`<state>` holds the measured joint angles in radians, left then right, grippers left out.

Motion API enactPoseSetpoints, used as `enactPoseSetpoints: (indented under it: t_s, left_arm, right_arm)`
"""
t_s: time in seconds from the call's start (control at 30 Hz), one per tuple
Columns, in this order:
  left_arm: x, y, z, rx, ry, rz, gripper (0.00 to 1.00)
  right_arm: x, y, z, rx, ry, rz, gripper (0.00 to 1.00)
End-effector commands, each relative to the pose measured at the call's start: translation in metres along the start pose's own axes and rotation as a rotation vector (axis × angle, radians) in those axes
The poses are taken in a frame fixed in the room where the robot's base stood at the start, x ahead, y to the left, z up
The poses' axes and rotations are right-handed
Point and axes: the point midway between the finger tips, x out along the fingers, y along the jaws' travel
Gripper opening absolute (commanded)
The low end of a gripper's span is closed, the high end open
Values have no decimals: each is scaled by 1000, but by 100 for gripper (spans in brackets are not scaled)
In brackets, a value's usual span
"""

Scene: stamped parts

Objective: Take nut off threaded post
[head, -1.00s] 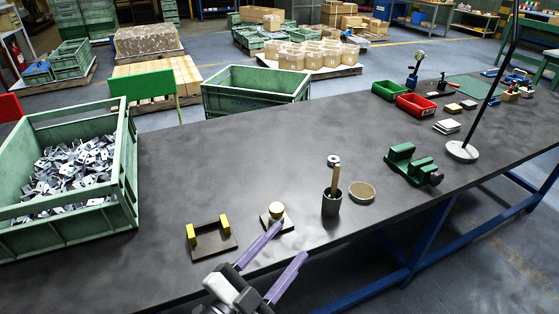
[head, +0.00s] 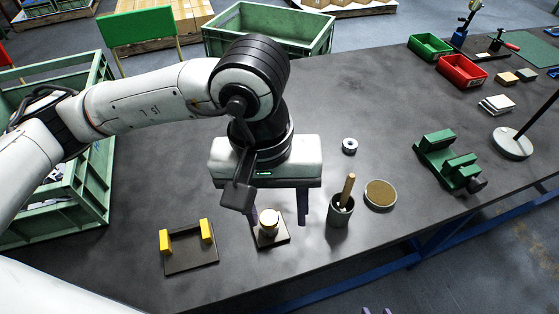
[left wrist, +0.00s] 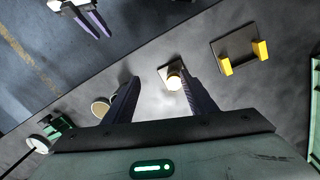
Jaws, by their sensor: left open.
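In the left wrist view the nut (left wrist: 175,80) appears close to the right-hand finger. My left gripper (head: 279,213) is open, pointing down behind the nut in the head view, its fingers spread to either side of it and nothing between them. Whether a finger touches the nut cannot be told. My right gripper (head: 377,311) shows only its fingertips at the bottom edge; in the left wrist view it (left wrist: 103,35) is open and empty, away from the nut.
A dark bracket with yellow uprights (head: 190,258) stands left of the nut. To the right are a grey cup with a brush (head: 340,212), a round dish (head: 380,194), a silver ring (head: 349,145) and a green vise (head: 448,160). Green crates (head: 85,180) stand at left.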

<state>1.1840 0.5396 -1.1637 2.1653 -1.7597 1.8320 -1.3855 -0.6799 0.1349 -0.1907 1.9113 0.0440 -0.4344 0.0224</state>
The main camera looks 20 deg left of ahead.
Motion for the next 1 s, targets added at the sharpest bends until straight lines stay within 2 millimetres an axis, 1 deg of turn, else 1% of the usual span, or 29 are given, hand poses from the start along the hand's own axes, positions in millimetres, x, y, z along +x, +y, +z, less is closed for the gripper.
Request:
enactPoseSetpoints:
  t_s: [0.03,0.1,0.17,0.27,0.37,0.6,0.7,0.8,1.0]
  left_arm:
    - [-5,-7,-11,15,50,-31,51]
    - [-9,-15,-21,30,94,-63,51]
    - [-10,-18,-26,35,115,-79,51]
    - [-4,-21,-28,38,123,-88,51]
    - [9,-22,-29,37,119,-87,51]
    - [52,-25,-34,35,117,-87,51]
    - [67,-26,-35,36,117,-86,51]
    - [78,-27,-37,36,117,-84,51]
    - [90,-27,-39,37,119,-83,51]
  right_arm:
    - [-1,0,2,0,-4,0,31]
    - [-1,0,4,1,-7,0,31]
    - [-1,0,4,1,-8,0,31]
    - [-2,0,4,1,-9,0,31]
    - [-2,0,4,1,-11,0,31]
    - [-5,-1,2,1,-13,0,31]
    - [-6,-1,2,1,-13,0,31]
    - [-7,-1,1,1,-13,-1,31]
    - [-7,-1,1,1,-13,0,31]
